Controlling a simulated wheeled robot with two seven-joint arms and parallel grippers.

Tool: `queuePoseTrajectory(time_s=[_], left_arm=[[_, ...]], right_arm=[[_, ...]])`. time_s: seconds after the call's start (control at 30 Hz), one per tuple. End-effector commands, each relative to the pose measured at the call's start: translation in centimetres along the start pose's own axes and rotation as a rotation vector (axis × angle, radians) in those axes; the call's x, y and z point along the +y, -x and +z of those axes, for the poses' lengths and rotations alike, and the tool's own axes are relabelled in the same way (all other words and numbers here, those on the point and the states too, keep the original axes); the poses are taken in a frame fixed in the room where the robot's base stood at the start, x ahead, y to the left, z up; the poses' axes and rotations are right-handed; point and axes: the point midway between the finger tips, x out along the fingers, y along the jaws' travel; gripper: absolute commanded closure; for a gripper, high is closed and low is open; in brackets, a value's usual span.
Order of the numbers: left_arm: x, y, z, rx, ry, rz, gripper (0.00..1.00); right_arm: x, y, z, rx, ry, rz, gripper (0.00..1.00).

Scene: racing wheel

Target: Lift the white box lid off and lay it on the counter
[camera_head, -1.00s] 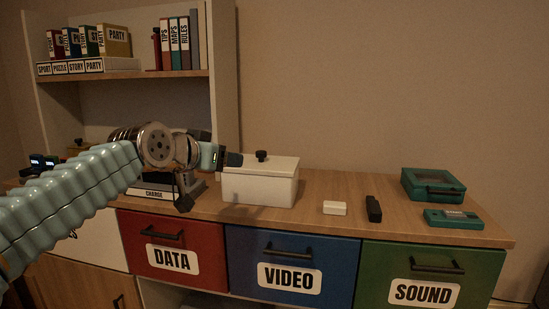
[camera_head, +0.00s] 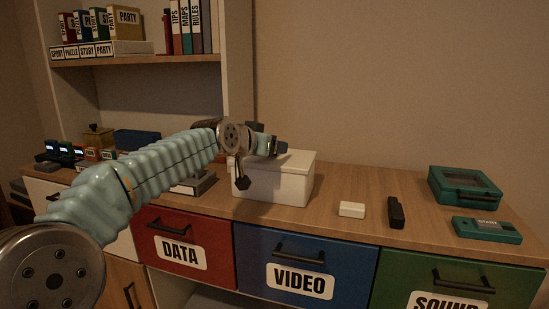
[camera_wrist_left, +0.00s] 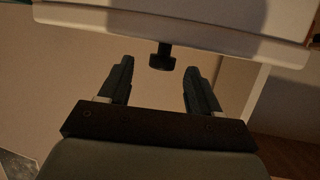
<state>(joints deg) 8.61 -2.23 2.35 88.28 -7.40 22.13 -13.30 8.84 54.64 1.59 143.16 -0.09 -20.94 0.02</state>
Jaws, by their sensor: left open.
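The white box (camera_head: 272,187) stands on the wooden counter (camera_head: 345,183) with its white lid (camera_head: 300,160) on top. In the left wrist view the lid (camera_wrist_left: 225,30) fills the top, and its black knob (camera_wrist_left: 162,58) points down in the picture. My left gripper (camera_head: 279,148) is over the lid and hides the knob in the head view. In the left wrist view its two fingers (camera_wrist_left: 160,72) are open, with the knob between and slightly beyond their tips, with gaps on both sides. My right gripper is not in view.
A small white block (camera_head: 351,209), a black object (camera_head: 396,212), a green case (camera_head: 464,187) and a green device (camera_head: 487,229) lie right of the box. Bare counter shows between them and behind. A shelf unit (camera_head: 239,70) rises at the left.

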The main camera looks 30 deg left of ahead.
Motion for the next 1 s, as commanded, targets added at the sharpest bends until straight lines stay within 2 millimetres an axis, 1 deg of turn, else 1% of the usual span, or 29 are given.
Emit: queuePoseTrajectory(time_s=[0.03, 0.1, 0.2, 0.3, 0.47, 0.5, 0.57, 0.8, 0.87, 1.0], left_arm=[[-0.1, -0.9, -0.2, -0.004, 0.001, 0.000, 0.37], [-0.2, -2.1, -0.3, -0.004, 0.001, 0.000, 0.37], [-0.3, -3.3, -0.3, -0.002, 0.001, -0.001, 0.37], [-0.3, -3.8, -0.2, -0.001, 0.001, -0.002, 0.37], [-0.3, -3.8, -0.2, 0.000, 0.001, -0.002, 0.37], [-0.3, -3.7, -0.2, 0.000, 0.001, -0.002, 0.40], [-0.2, -3.7, -0.2, 0.000, 0.001, -0.001, 0.49], [-0.2, -3.7, -0.2, -0.001, 0.001, -0.001, 0.86], [-0.2, -3.7, -0.2, -0.001, 0.001, -0.001, 0.95], [-0.2, -3.7, -0.2, 0.000, 0.001, -0.001, 0.95]], right_arm=[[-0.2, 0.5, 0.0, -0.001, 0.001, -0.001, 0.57], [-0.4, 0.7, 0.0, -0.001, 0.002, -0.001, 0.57], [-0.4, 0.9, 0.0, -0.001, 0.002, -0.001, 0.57], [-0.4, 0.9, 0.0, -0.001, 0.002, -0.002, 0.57], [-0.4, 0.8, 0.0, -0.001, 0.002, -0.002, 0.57], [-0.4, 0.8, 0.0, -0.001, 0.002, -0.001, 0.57], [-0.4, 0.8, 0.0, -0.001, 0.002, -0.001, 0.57], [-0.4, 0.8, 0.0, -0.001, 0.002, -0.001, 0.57], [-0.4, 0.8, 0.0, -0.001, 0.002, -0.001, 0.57], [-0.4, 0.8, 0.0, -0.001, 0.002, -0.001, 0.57]])
